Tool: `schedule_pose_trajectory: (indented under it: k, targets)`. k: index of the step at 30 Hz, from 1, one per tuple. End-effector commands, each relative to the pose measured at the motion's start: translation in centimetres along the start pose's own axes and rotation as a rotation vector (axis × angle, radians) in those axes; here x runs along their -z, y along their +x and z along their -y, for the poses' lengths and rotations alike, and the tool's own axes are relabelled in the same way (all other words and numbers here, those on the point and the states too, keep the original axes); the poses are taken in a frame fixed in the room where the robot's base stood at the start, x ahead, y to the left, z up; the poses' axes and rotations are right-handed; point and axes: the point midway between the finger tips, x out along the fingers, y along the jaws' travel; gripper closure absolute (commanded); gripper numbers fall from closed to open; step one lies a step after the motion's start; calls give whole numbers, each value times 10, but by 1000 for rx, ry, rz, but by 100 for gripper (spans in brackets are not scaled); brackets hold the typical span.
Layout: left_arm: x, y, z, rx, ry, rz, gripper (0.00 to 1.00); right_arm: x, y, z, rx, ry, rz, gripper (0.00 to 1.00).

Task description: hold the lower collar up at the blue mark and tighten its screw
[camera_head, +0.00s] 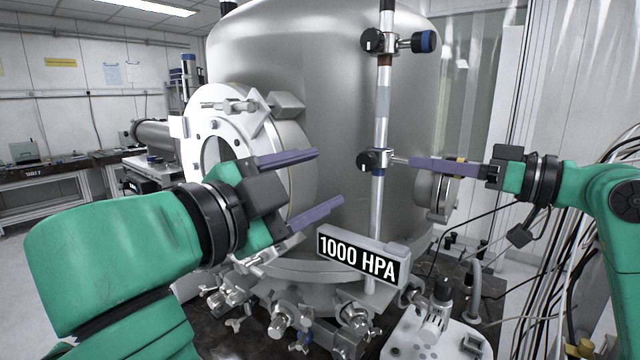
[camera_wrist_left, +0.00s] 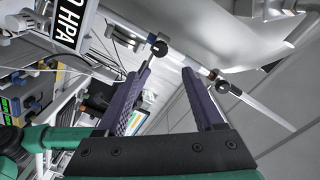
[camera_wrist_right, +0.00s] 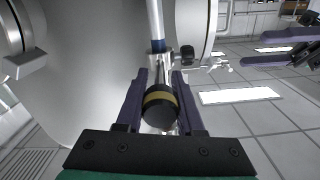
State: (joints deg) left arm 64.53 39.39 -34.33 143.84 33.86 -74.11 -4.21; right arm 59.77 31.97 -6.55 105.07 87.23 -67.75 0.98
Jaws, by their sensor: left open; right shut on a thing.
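The vertical metal rod (camera_head: 381,125) carries an upper collar (camera_head: 385,41) with a blue-ended knob and a lower collar (camera_head: 375,160).
A large steel bell chamber (camera_head: 290,60) stands behind the rod, with a flanged port (camera_head: 215,130) at left. A "1000 HPA" display (camera_head: 358,260) sits below my left gripper. Valves and fittings (camera_head: 350,318) crowd the base. Cables hang at right.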

Motion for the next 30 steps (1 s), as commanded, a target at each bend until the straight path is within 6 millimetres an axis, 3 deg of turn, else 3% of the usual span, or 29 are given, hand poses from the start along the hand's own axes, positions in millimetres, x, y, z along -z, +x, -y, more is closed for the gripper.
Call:
schedule_pose_trajectory:
  k: [5, 15, 25, 26, 28, 30]
  targets:
    - [8, 0, 12, 4, 1, -3, 31, 1, 0, 0, 0, -1, -2, 100]
    - [53, 0, 73, 2, 0, -2, 31, 1, 0, 0, 0, -1, -2, 100]
    - [58, 0, 81, -1, 0, 0, 31, 1, 0, 0, 0, 0, -2, 100]
    - [58, 0, 81, -1, 0, 0, 31, 1, 0, 0, 0, 0, -2, 52]
    - [58, 0, 81, -1, 0, 0, 31, 0, 0, 0, 0, 0, -2, 25]
    - [58, 0, 81, 0, 0, 0, 31, 0, 0, 0, 0, 0, -1, 23]
